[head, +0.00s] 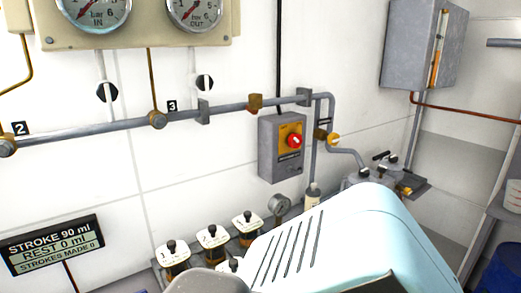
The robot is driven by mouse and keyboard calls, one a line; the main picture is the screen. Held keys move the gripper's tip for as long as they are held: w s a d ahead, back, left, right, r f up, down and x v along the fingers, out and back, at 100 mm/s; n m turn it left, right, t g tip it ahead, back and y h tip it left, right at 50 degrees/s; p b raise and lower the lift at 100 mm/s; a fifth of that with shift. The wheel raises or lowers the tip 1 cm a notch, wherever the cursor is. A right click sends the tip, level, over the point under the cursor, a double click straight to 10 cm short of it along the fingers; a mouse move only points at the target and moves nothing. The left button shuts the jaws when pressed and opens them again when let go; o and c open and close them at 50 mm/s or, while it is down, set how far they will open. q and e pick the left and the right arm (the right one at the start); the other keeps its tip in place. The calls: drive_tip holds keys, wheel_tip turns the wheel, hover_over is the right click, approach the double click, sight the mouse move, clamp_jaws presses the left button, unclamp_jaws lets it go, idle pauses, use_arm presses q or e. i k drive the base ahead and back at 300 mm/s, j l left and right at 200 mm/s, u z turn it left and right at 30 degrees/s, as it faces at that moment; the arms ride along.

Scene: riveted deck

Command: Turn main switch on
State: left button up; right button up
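The main switch (267,160) appears to be the grey box on the white wall, right of centre in the head view. It has a yellow plate (285,131) with a round red knob (294,141) on its front. A small dark label sits below the knob, too small to read. The knob faces out and is unobstructed; I cannot tell its setting. Neither of my grippers is in view, and nothing touches the switch.
A grey pipe (230,106) with brass fittings runs above the switch. Two gauges (94,12) hang upper left. A stroke display (52,245) is lower left. Several black-knobbed units (212,240) stand below. A grey cabinet (410,45) is upper right. The lower middle is blocked at close range.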

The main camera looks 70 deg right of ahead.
sight(295, 141)
drive_tip(key=z, duration=2.5)
